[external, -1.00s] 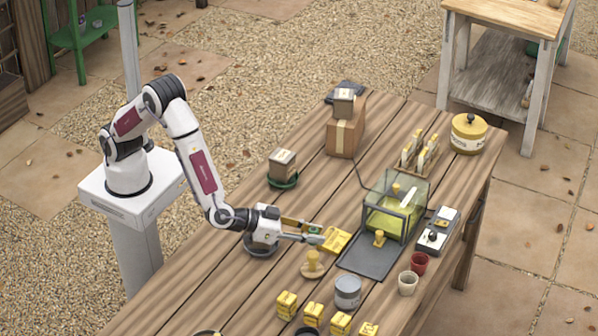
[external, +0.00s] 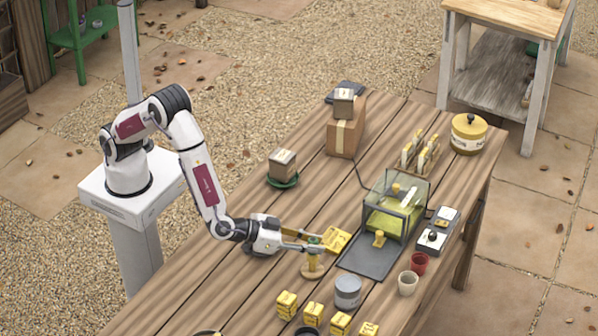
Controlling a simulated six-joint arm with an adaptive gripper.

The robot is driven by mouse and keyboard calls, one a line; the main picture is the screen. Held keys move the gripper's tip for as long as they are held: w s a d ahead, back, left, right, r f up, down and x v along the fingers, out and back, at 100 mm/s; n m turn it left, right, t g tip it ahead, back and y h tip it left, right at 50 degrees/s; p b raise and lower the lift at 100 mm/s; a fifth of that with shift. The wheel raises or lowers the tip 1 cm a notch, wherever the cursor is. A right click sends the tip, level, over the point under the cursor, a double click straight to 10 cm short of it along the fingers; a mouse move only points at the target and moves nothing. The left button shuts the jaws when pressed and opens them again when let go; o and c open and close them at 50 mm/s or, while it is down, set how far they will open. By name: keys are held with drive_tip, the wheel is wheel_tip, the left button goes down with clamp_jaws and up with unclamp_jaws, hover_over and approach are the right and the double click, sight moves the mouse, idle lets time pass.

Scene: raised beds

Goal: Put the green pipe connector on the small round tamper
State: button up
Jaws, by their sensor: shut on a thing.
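The green pipe connector (external: 314,239) is small and sits between the fingertips of my gripper (external: 316,243), which is shut on it. The small round tamper (external: 312,268) stands upright on the table, with a round base and a wooden-coloured handle. The connector is right at the top of the tamper's handle in this view. Whether it touches the handle or hangs just above it I cannot tell. The fingers partly hide the connector and the handle top.
A yellow tray-like piece (external: 336,240) lies just behind the fingers. A grey tin (external: 348,291) stands to the right of the tamper, with several yellow blocks (external: 313,314) in front.

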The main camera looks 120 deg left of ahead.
drive_tip(key=shift+f, duration=0.1)
drive_tip(key=o, duration=0.9)
drive_tip(key=v, duration=1.2)
drive_tip(key=shift+w+d, duration=0.1)
